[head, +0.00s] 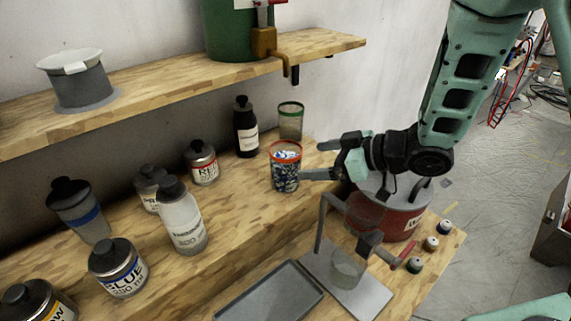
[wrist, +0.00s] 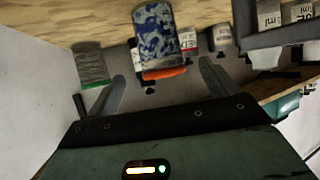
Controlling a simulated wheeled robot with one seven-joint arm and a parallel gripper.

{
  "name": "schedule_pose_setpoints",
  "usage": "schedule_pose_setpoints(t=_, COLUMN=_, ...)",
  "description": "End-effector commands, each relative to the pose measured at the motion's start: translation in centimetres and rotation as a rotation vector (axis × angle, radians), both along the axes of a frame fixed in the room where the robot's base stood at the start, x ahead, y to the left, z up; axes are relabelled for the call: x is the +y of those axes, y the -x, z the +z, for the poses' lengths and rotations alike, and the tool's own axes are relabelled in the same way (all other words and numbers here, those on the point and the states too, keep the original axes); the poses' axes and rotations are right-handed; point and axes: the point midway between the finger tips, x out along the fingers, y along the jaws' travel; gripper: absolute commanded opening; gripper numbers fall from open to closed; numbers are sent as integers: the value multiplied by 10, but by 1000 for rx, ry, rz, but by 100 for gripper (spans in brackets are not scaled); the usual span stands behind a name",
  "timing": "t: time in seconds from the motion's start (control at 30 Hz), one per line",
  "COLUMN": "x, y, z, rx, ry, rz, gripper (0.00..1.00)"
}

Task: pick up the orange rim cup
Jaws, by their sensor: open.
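The orange rim cup (head: 286,176) stands upright on the lower wooden shelf, with a blue and white patterned body and an orange-red rim. My gripper (head: 311,160) is open just to the right of the cup, its fingers pointing at it. In the wrist view the picture is turned over, and the cup (wrist: 153,38) appears ahead between my open fingers (wrist: 162,80), its orange rim toward me. Nothing is held. I cannot tell whether a finger touches the cup.
A green-rimmed cup (head: 291,122) and a dark bottle (head: 245,130) stand behind the cup. A white bottle (head: 182,217) and several paint jars are to the left. A red pot (head: 385,222) and a metal stand (head: 348,283) lie below my arm. The upper shelf (head: 160,92) overhangs.

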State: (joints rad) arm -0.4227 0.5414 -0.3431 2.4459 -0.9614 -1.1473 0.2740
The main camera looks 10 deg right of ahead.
Motion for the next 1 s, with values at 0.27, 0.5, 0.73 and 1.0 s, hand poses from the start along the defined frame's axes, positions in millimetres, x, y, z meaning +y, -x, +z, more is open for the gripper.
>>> schedule_pose_setpoints(t=0.27, x=28, y=-18, z=-15, rx=0, ry=0, rz=1, gripper=86)
schedule_pose_setpoints(t=0.5, x=39, y=-24, z=-22, rx=3, ry=1, rz=1, gripper=86)
schedule_pose_setpoints(t=0.73, x=59, y=-38, z=-36, rx=1, ry=0, rz=2, gripper=86)
schedule_pose_setpoints(t=1.0, x=68, y=-45, z=-44, rx=0, ry=0, rz=-1, gripper=86)
